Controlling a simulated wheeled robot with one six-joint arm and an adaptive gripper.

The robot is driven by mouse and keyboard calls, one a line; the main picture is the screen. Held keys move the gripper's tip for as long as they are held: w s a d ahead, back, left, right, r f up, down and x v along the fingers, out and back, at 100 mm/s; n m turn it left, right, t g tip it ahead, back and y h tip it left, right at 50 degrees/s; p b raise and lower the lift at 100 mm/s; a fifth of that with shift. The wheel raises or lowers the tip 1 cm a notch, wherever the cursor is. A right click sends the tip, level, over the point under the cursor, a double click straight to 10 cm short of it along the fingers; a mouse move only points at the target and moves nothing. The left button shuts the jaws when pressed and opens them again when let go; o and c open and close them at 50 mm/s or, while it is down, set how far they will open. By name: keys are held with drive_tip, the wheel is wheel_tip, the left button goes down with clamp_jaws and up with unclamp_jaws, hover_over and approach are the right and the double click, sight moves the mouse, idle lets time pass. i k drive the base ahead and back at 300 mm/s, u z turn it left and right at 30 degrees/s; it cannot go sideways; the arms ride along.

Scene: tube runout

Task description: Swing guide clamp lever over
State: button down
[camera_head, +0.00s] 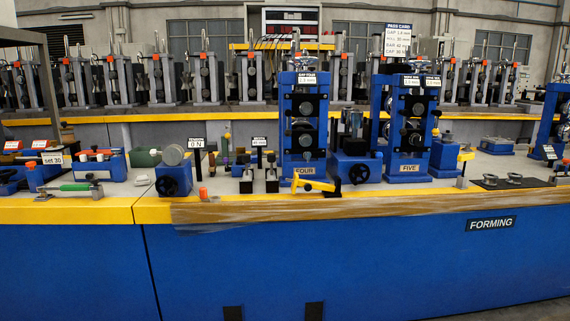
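I see no part labelled as the guide clamp lever and cannot tell for sure which one it is. A yellow lever-like piece (312,186) lies nearly level at the front of the bench, below the blue stand marked FOUR (303,125). A green-handled lever (75,187) lies flat at the far left, by a small blue block (36,178). A short orange-topped piece (204,194) stands upright near the front edge. Two small dark guide-like blocks (246,183) stand left of stand FOUR. My gripper is not in view.
The blue bench front (350,265) has a yellow edge (70,212) and a brown wrapped strip (400,205). A row of spare stands (160,78) fills the back. Bare benchtop shows around the green lever.

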sight(226, 159)
drive_tip(key=z, duration=0.75)
drive_tip(key=i, duration=1.6)
drive_tip(key=u, duration=1.85)
